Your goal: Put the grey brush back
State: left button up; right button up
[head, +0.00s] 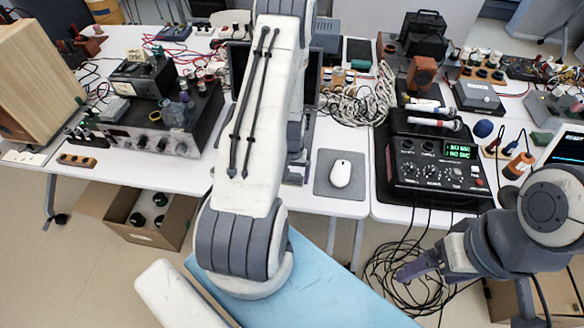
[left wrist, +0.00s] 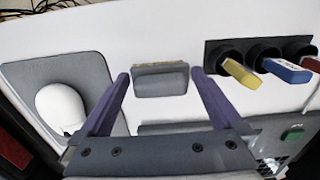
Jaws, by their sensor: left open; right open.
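In the left wrist view a grey block with a thin yellowish strip along its far edge, apparently the grey brush (left wrist: 160,82), lies on the white table. My left gripper (left wrist: 159,74) is open, one purple finger on each side of the block, with a gap at both sides; I cannot tell its height above the table. In the head view my left arm fills the middle, and neither its gripper nor the brush can be made out. My right gripper (head: 416,267) is at the lower right, away from the table top, with nothing visible in it.
A white mouse (head: 340,173) on a grey pad (head: 325,188) is left of the brush in the wrist view. A dark holder (left wrist: 217,53) with yellow, blue and red pieces is right of it. A black control box (head: 435,185) stands right of the pad; cables hang below.

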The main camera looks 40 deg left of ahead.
aim_at(292, 175)
pick_arm(q)
notch_tip(292, 175, up, 12)
jog(key=b, duration=0.1)
jog(key=shift+f, duration=0.1)
dwell(0.4)
notch_tip(292, 175, down, 12)
jog(key=shift+f+p, duration=0.25)
jog(key=shift+p, duration=0.15)
notch_tip(292, 175, up, 2)
jog(key=shift+r, duration=0.7)
